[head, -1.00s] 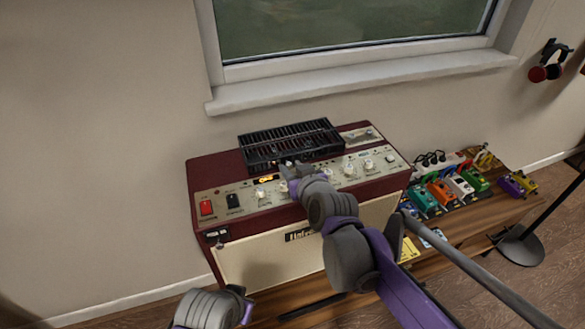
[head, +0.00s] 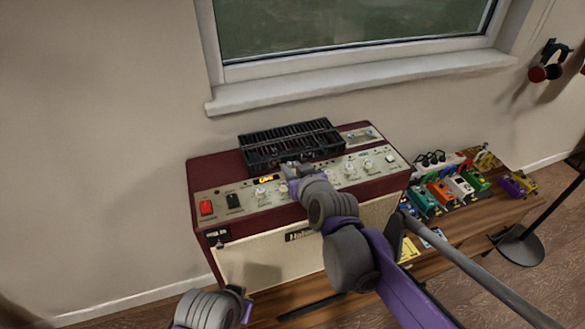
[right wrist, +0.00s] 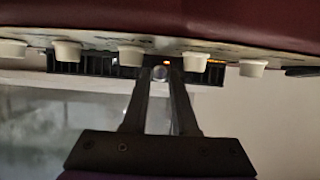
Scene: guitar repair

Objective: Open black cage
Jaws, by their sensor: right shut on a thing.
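The black cage (head: 291,141), a slatted box, sits on top of the dark red amplifier (head: 225,172), below the window. It looks closed, with its slatted top flat. My right gripper (head: 290,170) is at the cage's lower front edge, above the control panel. In the right wrist view the amplifier is upside down along the top, and the cage (right wrist: 98,66) shows behind the fingers. The fingers (right wrist: 160,75) are closed around a small round grey knob (right wrist: 160,72) at the cage front.
A row of pale knobs (head: 348,168) on the panel is close beside my right gripper. A red switch (head: 206,207) is at the panel's left. Several coloured pedals (head: 440,192) lie on the wooden bench to the right. The window sill (head: 360,80) is above the cage.

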